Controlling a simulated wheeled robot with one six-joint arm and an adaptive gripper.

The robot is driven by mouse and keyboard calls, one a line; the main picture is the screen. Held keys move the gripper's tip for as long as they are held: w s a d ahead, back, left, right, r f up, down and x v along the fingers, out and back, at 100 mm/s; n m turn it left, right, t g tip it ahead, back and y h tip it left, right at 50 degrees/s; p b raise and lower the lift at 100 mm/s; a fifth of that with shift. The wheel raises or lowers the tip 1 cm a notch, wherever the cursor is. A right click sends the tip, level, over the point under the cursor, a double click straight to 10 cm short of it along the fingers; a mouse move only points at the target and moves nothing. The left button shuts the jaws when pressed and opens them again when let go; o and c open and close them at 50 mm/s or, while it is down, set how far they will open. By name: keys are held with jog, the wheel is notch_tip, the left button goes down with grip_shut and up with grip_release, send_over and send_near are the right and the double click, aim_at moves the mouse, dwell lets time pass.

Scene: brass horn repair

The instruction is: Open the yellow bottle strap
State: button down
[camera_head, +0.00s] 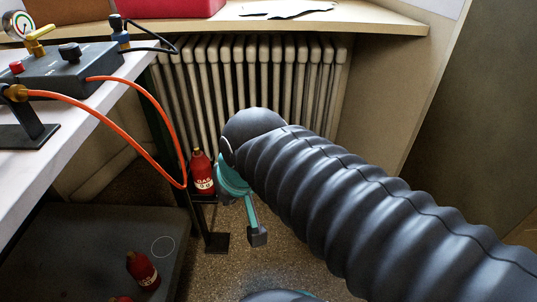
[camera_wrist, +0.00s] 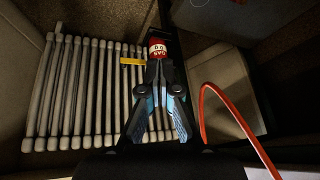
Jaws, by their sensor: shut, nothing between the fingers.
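The yellow strap (camera_wrist: 133,61) shows in the wrist view as a short flat bar sticking out to the left beside a red gas bottle (camera_wrist: 158,46). I cannot tell from its visible part whether it is fastened. The bottle (camera_head: 202,174) stands upright on a dark stand in the head view, where I cannot make out the strap. My gripper (camera_wrist: 160,70) is shut and empty, with its tips close in front of the bottle's label and the strap's right end. I cannot tell whether they touch. In the head view my arm hides part of the gripper.
A ribbed radiator (camera_head: 255,85) stands behind the bottle. An orange hose (camera_head: 150,105) hangs from a grey box (camera_head: 65,70) on the white bench at left, close to the bottle. Another red bottle (camera_head: 143,268) is on the dark lower surface (camera_head: 85,240). Bare floor lies below my gripper.

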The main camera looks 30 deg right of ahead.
jog(key=w+d+f+m+y+p, duration=0.1)
jog(key=w+d+f+m, duration=0.1)
jog(key=w+d+m, duration=0.4)
jog(key=w+d+f+m+p, duration=0.1)
jog(key=w+d+f+m, duration=0.1)
jog(key=w+m, duration=0.75)
jog(key=w+d+f+m+p, duration=0.1)
jog(key=w+d+f+m, duration=0.1)
jog(key=d+f+m, duration=0.35)
jog(key=w+d+f+m, duration=0.3)
jog(key=d+m, duration=0.4)
jog(key=m, duration=0.3)
jog(key=w+r+b+x, duration=0.1)
jog(key=w+x, duration=0.1)
jog(key=x, duration=0.9)
jog(key=shift+w+a+g, duration=0.2)
jog(key=shift+a+g, duration=0.05)
jog(key=shift+g, duration=0.15)
jog(key=shift+f, duration=0.15)
